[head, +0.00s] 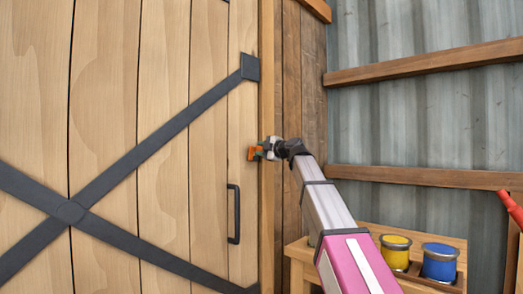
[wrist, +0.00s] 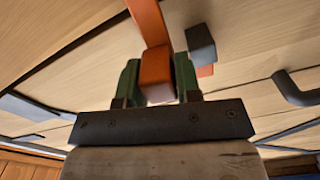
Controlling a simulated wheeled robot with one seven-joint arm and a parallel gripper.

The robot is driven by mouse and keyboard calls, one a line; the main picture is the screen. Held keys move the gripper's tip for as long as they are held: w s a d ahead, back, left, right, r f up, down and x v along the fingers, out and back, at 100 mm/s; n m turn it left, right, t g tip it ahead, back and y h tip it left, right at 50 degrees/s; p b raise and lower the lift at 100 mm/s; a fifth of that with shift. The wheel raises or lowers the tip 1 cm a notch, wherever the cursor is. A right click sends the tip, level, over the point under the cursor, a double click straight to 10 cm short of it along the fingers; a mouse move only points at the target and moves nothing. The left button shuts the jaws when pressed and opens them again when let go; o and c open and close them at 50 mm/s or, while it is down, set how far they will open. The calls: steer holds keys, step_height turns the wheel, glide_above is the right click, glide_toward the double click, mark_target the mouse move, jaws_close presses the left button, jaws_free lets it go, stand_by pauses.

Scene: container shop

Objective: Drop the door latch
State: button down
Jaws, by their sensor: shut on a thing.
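The door latch is an orange bar (wrist: 150,22) in the wrist view, with an orange block at its end between my green fingers. In the head view a small orange part of it (head: 252,154) shows at the right edge of the wooden door (head: 165,110). My gripper (wrist: 158,82) is shut on this orange end; it also shows in the head view (head: 264,150), beside the door post. A dark grey block (wrist: 200,42) sits on the door just right of the bar. My fingers hide part of the latch, and its pivot is not clear.
A black door handle (head: 234,214) is below my gripper and also shows in the wrist view (wrist: 294,92). A wooden bench (head: 438,283) with a yellow can (head: 395,254) and a blue can (head: 440,264) stands at lower right. A red-ended rod (head: 510,208) is at the right edge.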

steer(key=shift+f, duration=0.15)
steer(key=c, duration=0.9)
jaws_free()
steer(key=shift+d, duration=0.1)
